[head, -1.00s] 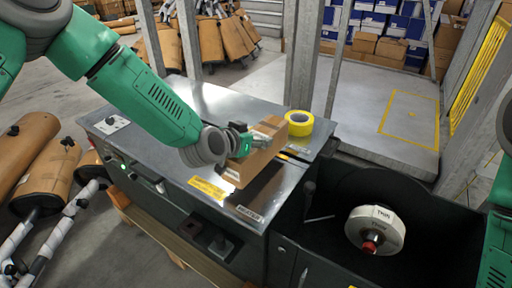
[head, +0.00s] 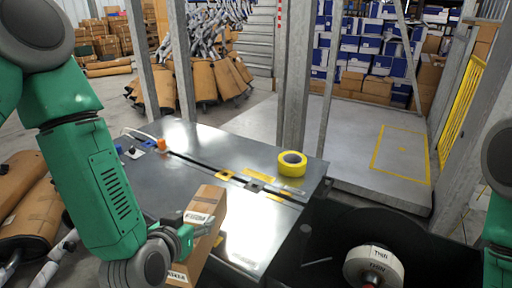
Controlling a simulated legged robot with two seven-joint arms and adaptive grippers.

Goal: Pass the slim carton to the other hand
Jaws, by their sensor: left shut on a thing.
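The slim carton (head: 204,208) is a brown cardboard box with white labels, at the lower middle of the head view. My left gripper (head: 190,236) is shut on its near left side, and the carton stands tilted in the grip. Its lower end runs toward the bottom of the picture, and I cannot tell whether it touches anything. On the right, only green and grey links of my right arm (head: 497,230) show; its gripper is out of the picture.
A grey metal table (head: 225,150) lies behind the carton, mostly clear. A yellow tape roll (head: 292,163) stands at its right. A black bin with a white "THIN" roll (head: 373,265) is at lower right. Wrapped mufflers (head: 28,185) lie at the left.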

